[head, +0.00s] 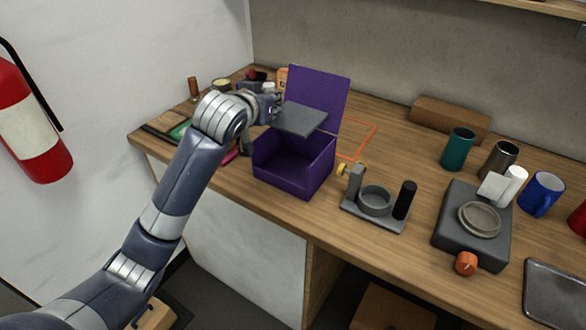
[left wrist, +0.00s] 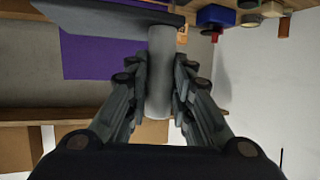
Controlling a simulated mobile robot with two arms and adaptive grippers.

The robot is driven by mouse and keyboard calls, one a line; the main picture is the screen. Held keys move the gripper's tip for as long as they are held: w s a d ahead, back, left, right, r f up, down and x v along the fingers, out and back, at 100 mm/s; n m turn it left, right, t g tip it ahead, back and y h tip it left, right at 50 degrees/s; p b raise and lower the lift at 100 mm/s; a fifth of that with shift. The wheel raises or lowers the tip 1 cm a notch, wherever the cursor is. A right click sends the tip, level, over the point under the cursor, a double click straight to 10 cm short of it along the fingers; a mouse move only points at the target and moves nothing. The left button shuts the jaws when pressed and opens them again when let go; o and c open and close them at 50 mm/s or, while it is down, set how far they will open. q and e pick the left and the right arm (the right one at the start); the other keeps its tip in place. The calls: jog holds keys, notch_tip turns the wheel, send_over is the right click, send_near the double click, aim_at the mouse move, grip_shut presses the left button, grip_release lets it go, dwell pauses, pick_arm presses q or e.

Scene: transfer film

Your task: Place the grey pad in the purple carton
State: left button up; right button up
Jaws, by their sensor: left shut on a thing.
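The grey pad (head: 302,120) is a flat dark square held level above the open purple carton (head: 288,177), apart from its floor. The carton's lid (head: 318,92) stands raised at the back. My left gripper (head: 275,104) is at the pad's left edge. In the left wrist view, its fingers (left wrist: 160,72) are shut on a grey cylindrical grip that meets the dark slab of the pad (left wrist: 110,12). Purple of the carton (left wrist: 85,58) shows behind it. The carton's inside looks empty where visible. My right gripper is not in view.
A grey stand with a ring and black post (head: 375,201) is right of the carton. A dark scale-like device (head: 470,240), a teal cup (head: 458,148) and a blue mug (head: 540,193) are farther right. Small items crowd behind my left gripper. An orange outline (head: 362,139) marks clear table.

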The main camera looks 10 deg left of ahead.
pick_arm(q)
jog(key=f, duration=0.4)
jog(key=shift+w+a+f+p, duration=0.15)
jog(key=shift+w+a+p, duration=0.05)
jog(key=shift+a+p, duration=0.1)
notch_tip(320, 180, down, 13)
jog(key=shift+d+r+p, duration=0.1)
jog(key=shift+p, duration=0.55)
jog(key=shift+f, duration=0.35)
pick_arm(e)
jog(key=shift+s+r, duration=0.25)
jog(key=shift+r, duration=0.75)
pick_arm(q)
jog(key=shift+f, duration=0.15)
jog(key=o, duration=0.6)
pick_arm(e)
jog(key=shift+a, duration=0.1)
